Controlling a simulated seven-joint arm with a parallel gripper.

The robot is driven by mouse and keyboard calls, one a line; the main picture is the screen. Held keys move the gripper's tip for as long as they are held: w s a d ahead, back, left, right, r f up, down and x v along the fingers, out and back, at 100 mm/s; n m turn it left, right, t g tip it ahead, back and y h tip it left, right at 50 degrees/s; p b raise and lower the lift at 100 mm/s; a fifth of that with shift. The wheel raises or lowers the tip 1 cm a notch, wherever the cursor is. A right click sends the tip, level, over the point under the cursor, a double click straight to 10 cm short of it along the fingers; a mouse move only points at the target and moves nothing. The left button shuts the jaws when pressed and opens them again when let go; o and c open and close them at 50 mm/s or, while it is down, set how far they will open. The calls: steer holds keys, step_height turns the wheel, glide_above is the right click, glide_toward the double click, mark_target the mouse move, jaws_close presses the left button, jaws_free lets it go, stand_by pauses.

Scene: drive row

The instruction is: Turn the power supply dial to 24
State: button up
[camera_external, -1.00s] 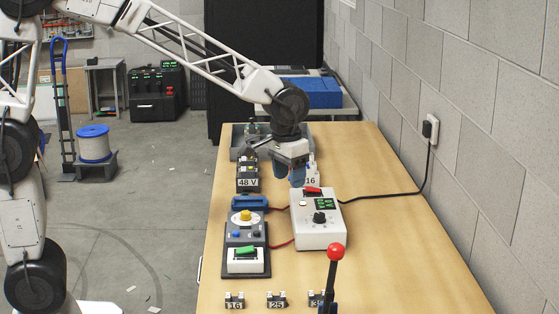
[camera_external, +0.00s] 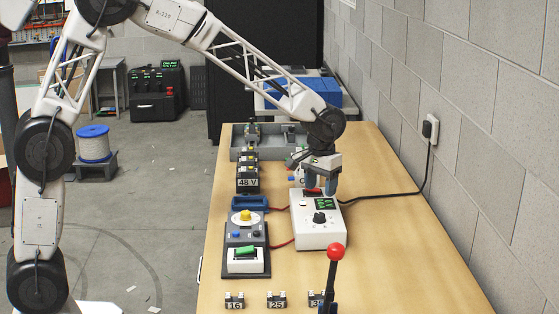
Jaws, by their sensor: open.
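The power supply (camera_external: 318,235) is a white box on the wooden bench, with a green lit display (camera_external: 325,204) and a red switch near its back edge. Its black dial (camera_external: 319,218) sits on the sloped front panel; the number it points at is too small to read. My gripper (camera_external: 322,186) is open and empty, pointing down at the back edge of the power supply, beyond the display and the dial.
A grey control box with a yellow knob (camera_external: 245,216) and green switch stands left of the supply. A red-topped lever (camera_external: 336,252) rises in front. Blocks marked 48 V (camera_external: 248,183) and a grey tray (camera_external: 238,153) are behind. A black cable (camera_external: 395,197) runs to the wall.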

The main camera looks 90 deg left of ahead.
mark_target(320, 214)
steer(key=shift+f, duration=0.1)
steer(key=shift+f, duration=3.8)
steer(key=c, duration=0.9)
